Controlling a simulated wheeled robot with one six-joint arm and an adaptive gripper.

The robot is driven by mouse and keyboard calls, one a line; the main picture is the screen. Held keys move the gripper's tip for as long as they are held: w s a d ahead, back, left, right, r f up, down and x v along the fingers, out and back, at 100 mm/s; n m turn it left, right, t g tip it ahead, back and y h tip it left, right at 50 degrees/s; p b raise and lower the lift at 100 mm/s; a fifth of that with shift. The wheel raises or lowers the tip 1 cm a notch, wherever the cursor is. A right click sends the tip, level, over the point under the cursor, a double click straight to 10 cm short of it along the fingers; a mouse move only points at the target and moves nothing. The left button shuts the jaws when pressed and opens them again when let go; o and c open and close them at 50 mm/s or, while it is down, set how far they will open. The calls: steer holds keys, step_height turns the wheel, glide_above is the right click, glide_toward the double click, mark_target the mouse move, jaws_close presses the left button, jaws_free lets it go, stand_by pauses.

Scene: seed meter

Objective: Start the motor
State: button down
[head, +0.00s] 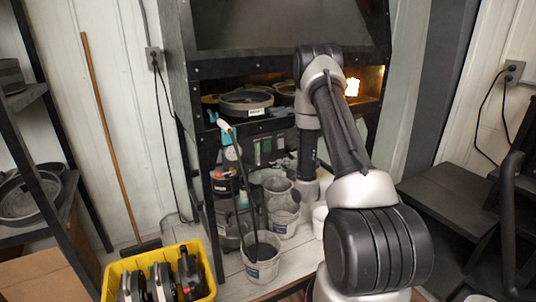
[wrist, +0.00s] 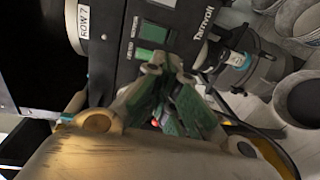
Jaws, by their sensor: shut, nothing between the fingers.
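A small red spot shows between the fingers, too small to identify. In the head view, the panel with green patches (head: 264,150) is under the hopper shelf, left of my arm. My gripper cannot be made out there.
A round pan (head: 246,102) with a label sits on the shelf above the panel. Grey buckets (head: 262,262) stand on the floor below. A yellow crate (head: 208,290) of tools is at the front left. Dark steps (head: 455,200) stand at the right.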

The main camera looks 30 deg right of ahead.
mark_target(264, 150)
steer(key=w, duration=0.4)
steer(key=w+f, duration=0.1)
steer(key=w, duration=0.8)
steer(key=shift+w+a+f, duration=0.2)
steer(key=shift+w+f, duration=0.15)
steer(key=shift+w, duration=0.05)
steer(key=shift+w+f, duration=0.15)
steer(key=shift+w, duration=0.2)
